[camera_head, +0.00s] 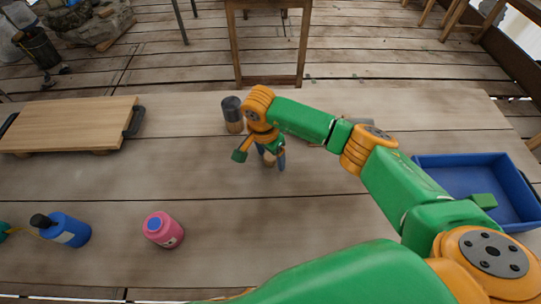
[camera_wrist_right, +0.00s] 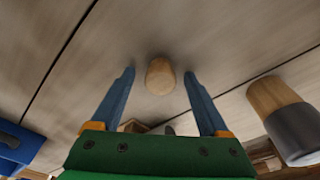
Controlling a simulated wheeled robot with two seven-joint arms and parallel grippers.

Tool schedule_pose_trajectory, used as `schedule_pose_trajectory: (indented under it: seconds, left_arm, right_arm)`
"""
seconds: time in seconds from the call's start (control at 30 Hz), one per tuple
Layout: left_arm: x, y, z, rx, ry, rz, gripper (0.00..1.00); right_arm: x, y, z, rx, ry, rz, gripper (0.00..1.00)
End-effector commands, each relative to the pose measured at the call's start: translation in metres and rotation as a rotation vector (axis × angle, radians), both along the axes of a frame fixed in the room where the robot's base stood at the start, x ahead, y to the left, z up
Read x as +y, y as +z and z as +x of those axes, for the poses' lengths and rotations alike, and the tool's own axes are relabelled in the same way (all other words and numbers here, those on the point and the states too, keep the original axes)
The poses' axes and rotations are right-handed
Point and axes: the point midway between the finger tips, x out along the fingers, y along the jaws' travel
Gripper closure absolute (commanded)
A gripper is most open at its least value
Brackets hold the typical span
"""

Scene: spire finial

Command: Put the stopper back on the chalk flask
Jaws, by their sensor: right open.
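My right gripper (camera_head: 262,163) is open, and it also shows in the right wrist view (camera_wrist_right: 158,92). A small tan, cork-like piece (camera_wrist_right: 160,76) is on the table between its two blue fingers, with gaps on both sides. It shows partly in the head view (camera_head: 269,158), behind the gripper. I take it for the stopper. A wooden cylinder with a dark grey end (camera_head: 232,114) stands just left of my right wrist; it also shows in the right wrist view (camera_wrist_right: 286,118). I cannot tell which container is the chalk flask. My left gripper is not clearly seen.
A pink bottle with a blue cap (camera_head: 164,230) and a blue bottle with a black cap (camera_head: 66,230) are at the front left. A wooden board (camera_head: 72,124) lies at the back left. A blue tray (camera_head: 476,160) is at the right. The table's centre left is clear.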

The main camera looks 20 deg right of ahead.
Motion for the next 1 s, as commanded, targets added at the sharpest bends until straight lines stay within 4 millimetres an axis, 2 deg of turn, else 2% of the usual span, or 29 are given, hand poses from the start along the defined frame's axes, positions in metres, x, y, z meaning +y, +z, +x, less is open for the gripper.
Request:
schedule_pose_trajectory:
  seconds: [0.3, 0.37, 0.6, 0.87, 1.0]
  left_arm:
    - [-0.0002, -0.0003, 0.0006, -0.001, 0.000, 0.000, 0.00]
    - [-0.0002, -0.0003, 0.0006, -0.001, 0.000, 0.000, 0.00]
    - [-0.0003, -0.0003, 0.0008, -0.002, 0.001, -0.001, 0.00]
    - [-0.0003, -0.0007, 0.0009, -0.002, 0.001, -0.001, 0.00]
    - [-0.0004, -0.0055, 0.0009, -0.002, 0.001, -0.001, 0.00]
  right_arm:
    - [0.0003, -0.0010, 0.0001, -0.001, 0.001, 0.000, 0.21]
    - [0.0003, -0.0010, 0.0001, -0.001, 0.001, 0.000, 0.35]
    - [0.0003, -0.0009, 0.0000, 0.000, 0.001, 0.001, 1.00]
    - [0.0004, -0.0004, 0.0001, 0.000, 0.000, 0.001, 1.00]
    - [0.0007, 0.0062, 0.0009, -0.003, 0.001, 0.002, 1.00]
